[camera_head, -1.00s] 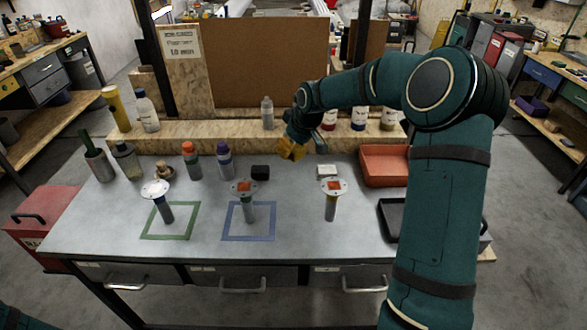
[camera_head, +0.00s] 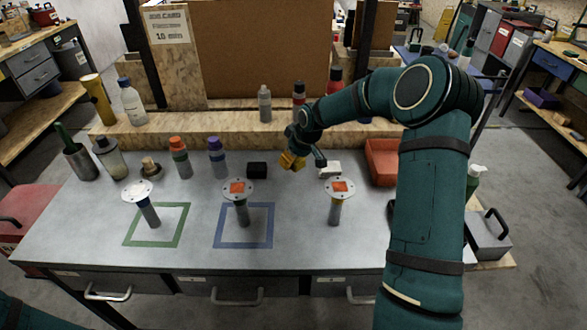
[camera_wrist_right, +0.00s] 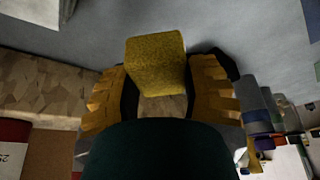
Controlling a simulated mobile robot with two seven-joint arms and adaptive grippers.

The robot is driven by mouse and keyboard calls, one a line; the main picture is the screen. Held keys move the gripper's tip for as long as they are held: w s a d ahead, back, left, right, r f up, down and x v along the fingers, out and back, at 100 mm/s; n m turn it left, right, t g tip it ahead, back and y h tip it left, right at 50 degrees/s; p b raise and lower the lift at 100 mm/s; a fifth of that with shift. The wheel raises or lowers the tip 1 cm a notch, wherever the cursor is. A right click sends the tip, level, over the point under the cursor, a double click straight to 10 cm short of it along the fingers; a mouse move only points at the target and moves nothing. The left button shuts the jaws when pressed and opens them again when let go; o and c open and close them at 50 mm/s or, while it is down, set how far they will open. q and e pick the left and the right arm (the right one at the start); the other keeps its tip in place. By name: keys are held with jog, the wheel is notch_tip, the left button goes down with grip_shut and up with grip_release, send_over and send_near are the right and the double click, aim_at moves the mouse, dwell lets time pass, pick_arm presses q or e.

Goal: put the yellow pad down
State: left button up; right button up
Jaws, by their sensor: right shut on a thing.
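The yellow pad (camera_wrist_right: 155,65) sits between the orange-yellow fingers of my right gripper (camera_wrist_right: 160,95) in the wrist view, a pale table surface beyond it. In the head view my right gripper (camera_head: 292,160) is shut on the pad above the back of the table (camera_head: 90,230); pad and fingers are hard to tell apart there. Three stands with round white tops are on the table: left (camera_head: 139,192), middle (camera_head: 238,190) and right (camera_head: 339,189). The middle and right tops carry orange squares. My left gripper is not in view.
A red tray (camera_head: 382,163) is to the right, bottles (camera_head: 180,158) to the left. A wooden ledge (camera_head: 230,121) runs behind. Green and blue outlines (camera_head: 245,246) mark the table.

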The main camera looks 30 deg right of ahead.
aim_at(294, 165)
notch_tip(294, 165, down, 4)
jog(key=shift+r+b, duration=0.1)
jog(key=shift+b, duration=0.25)
jog(key=shift+r, duration=0.15)
jog(key=shift+f, duration=0.25)
jog(key=o, duration=1.2)
jog(key=shift+r, duration=0.1)
jog(key=shift+r, duration=0.1)
jog(key=shift+r, duration=0.25)
jog(key=p+v, duration=0.2)
jog(key=v, duration=0.9)
jog(key=shift+s+d+r, duration=0.1)
jog(key=shift+s+r, duration=0.1)
jog(key=shift+s, duration=0.1)
